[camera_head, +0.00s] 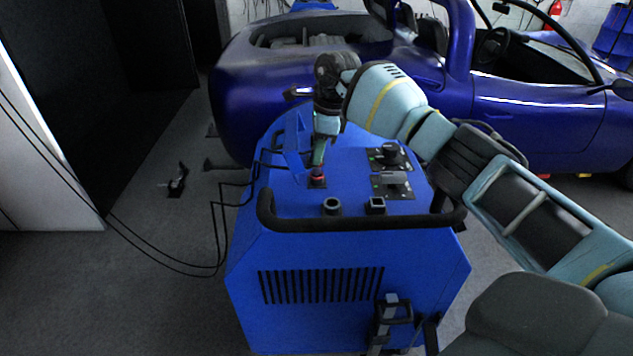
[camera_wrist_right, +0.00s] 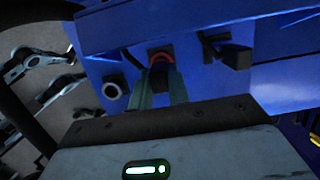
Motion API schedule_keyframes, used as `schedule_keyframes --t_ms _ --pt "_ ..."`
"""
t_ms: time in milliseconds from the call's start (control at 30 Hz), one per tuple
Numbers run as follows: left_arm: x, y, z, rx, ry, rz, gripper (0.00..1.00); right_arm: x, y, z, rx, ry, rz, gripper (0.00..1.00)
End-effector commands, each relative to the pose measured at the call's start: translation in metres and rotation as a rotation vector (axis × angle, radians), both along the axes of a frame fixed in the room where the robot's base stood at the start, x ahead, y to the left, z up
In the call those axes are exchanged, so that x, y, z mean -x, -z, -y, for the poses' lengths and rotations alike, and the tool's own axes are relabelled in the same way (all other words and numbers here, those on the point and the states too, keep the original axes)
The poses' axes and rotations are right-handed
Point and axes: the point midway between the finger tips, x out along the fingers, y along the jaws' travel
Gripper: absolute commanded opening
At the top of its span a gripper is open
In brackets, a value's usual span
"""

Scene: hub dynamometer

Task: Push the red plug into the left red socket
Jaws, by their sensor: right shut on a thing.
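My right gripper (camera_head: 318,163) points down at the top of the blue dynamometer cabinet (camera_head: 350,245), shut on the red plug (camera_head: 317,179). In the right wrist view its two greenish fingers (camera_wrist_right: 159,88) reach towards the red plug (camera_wrist_right: 161,58), which shows as a rounded red shape at their tips. The plug is over a small dark panel on the cabinet top. The left red socket under it is hidden, and I cannot tell how far the plug is in. My left gripper is not in view.
Two dark round and square fittings (camera_head: 331,206) (camera_head: 376,205) stand near the black handle bar (camera_head: 360,222). Two control panels with knobs (camera_head: 389,156) lie right of the gripper. Black cables (camera_head: 213,235) run left to the floor. A blue car (camera_head: 255,90) stands behind.

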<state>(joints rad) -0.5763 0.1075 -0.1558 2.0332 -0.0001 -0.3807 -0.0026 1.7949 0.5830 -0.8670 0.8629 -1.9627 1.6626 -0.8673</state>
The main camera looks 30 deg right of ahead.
Motion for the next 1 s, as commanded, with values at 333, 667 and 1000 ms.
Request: schedule_keyframes --t_ms 333,667,1000 --pt "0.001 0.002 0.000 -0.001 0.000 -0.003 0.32 0.000 0.010 0.000 0.000 0.000 -0.001 0.00" --pt "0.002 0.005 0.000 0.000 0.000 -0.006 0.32 0.000 0.018 0.000 0.001 0.000 -0.001 0.00" --pt "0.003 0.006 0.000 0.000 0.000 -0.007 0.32 0.000 0.021 0.000 0.000 0.000 0.000 0.24"
